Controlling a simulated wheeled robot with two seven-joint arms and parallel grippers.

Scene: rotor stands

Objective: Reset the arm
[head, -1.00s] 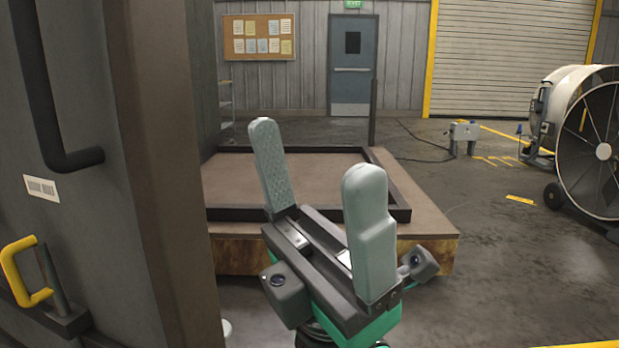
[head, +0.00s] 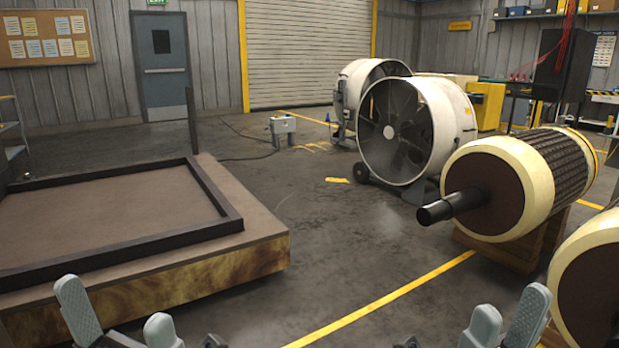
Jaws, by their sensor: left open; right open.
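My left gripper (head: 118,318) is at the bottom left of the head view, in front of the low platform. Its two grey-green fingers stand apart with nothing between them. My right gripper (head: 505,318) is at the bottom right, beside the nearest rotor. Its fingers are spread and empty. Only the upper parts of both grippers show; the arms behind them are cut off by the lower edge.
A low platform (head: 265,233) with a dark frame lies at left. A rotor (head: 535,190) rests on a wooden stand at right, with another rotor (head: 590,285) nearer. Large fans (head: 440,130) stand behind. The middle floor (head: 350,250) is clear, crossed by a yellow line.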

